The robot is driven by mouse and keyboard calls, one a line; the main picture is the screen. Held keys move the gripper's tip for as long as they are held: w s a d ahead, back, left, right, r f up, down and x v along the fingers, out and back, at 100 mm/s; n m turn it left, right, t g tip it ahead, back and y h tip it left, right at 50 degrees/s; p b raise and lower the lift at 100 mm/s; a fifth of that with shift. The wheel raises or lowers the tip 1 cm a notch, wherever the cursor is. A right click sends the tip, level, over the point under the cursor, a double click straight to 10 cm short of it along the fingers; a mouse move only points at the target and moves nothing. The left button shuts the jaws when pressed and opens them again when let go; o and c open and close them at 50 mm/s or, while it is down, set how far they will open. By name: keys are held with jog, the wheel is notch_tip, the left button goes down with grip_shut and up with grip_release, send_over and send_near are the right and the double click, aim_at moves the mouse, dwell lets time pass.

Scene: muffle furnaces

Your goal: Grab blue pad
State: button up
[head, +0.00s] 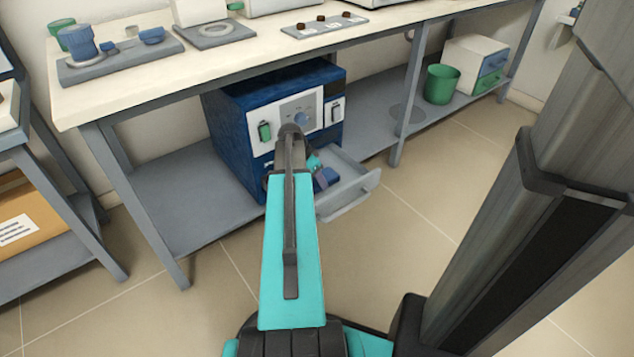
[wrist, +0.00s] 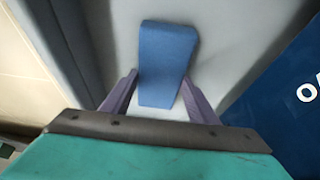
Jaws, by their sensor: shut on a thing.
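The blue pad (wrist: 166,62) stands between the two purple fingers of my gripper (wrist: 163,95) in the wrist view. The fingers are shut on its lower part. Behind the pad is the pale grey floor of an open drawer (wrist: 225,40). In the head view the pad (head: 328,177) shows as a small blue piece at the drawer (head: 352,192), just right of my arm. My arm hides most of the gripper there. I cannot tell whether the pad touches the drawer floor.
The drawer sticks out from a dark blue furnace (head: 235,130) on the lower shelf (head: 185,200) of a bench. The bench top (head: 115,100) overhangs it. A bench leg (head: 405,110) stands right of the furnace, with a green bin (head: 441,84) beyond. The floor in front is clear.

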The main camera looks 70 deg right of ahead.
jog(key=shift+r, duration=0.15)
jog(key=shift+s+a+r+p, duration=0.2)
jog(key=shift+r+p, duration=0.1)
jog(key=shift+p, duration=0.25)
notch_tip(320, 180, up, 11)
jog(key=p, duration=0.4)
jog(key=s+a+p, duration=0.5)
jog(key=s+a, duration=0.2)
jog(key=s, duration=0.5)
jog(key=shift+a, duration=0.25)
jog(key=shift+s+p, duration=0.2)
jog(key=shift+p, duration=0.65)
jog(key=s+p, duration=0.1)
jog(key=p, duration=0.4)
jog(key=shift+a, duration=0.35)
jog(key=shift+s+a+f+p, duration=0.1)
jog(key=shift+s+a+p, duration=0.55)
jog(key=shift+p, duration=0.75)
jog(key=shift+s+a+f+p, duration=0.1)
jog(key=shift+s+a+p, duration=0.35)
jog(key=shift+s+p, duration=0.65)
